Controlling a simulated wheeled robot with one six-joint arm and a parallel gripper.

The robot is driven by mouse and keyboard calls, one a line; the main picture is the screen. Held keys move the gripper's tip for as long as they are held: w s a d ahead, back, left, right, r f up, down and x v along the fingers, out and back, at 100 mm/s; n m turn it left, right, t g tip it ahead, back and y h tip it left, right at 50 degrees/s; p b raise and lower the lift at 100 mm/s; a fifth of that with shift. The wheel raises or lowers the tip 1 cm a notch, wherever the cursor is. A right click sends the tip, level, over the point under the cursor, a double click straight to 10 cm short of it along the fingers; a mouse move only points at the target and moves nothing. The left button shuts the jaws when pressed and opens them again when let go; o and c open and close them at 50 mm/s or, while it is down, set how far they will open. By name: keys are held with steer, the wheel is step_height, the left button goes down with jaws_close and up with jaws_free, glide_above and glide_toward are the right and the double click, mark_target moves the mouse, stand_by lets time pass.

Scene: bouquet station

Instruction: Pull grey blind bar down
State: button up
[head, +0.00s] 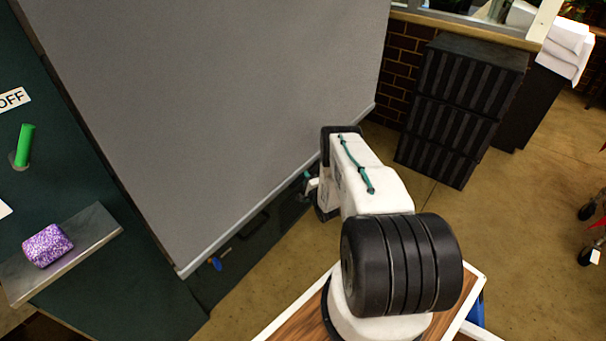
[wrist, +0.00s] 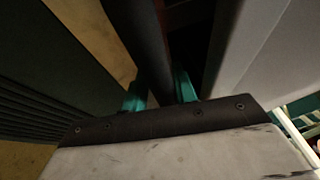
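The grey blind (head: 215,100) hangs down over a dark opening. Its bar (head: 275,195) is the pale strip along its bottom edge, slanting from lower left to upper right. My gripper (head: 308,188) is at the right part of this bar, with its fingers mostly hidden by the wrist and blind. In the wrist view, the two teal fingers (wrist: 160,88) stand apart, one on each side of a dark, shaded bar (wrist: 147,40) that looks like the blind bar. Whether they press on it cannot be told. A pale grey surface fills the wrist view's upper right.
A dark green panel (head: 75,140) stands at left, with a green switch handle (head: 25,145) and a metal shelf (head: 95,232) bearing a purple glittery block (head: 47,245). Stacked black crates (head: 465,105) stand behind at right. Open floor (head: 520,210) lies at right.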

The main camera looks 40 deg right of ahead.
steer(key=v, duration=0.7)
steer(key=shift+s, duration=0.4)
steer(key=shift+f, duration=0.15)
